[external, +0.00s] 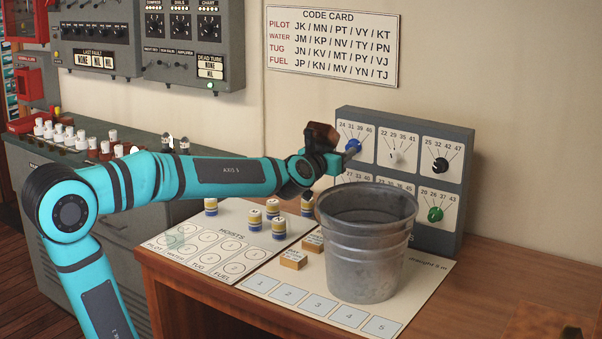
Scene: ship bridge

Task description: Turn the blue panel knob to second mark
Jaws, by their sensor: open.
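The blue knob (353,146) sits at the upper left of the grey panel (464,180), under marks reading about 24, 31, 38, 40. My gripper (345,159) is at the panel's left edge, with its fingers close to the blue knob. It is open. Part of the knob is hidden by the gripper, and I cannot tell whether the fingers touch it or which mark it points at. A white knob (397,156) and a black knob (440,165) are in the same row. A green knob (435,214) is in the lower row.
Several banded cylinders (279,228) and wooden blocks (293,259) stand on the white sheets. A code card (332,47) hangs on the wall. The desk's right side (500,275) is mostly clear.

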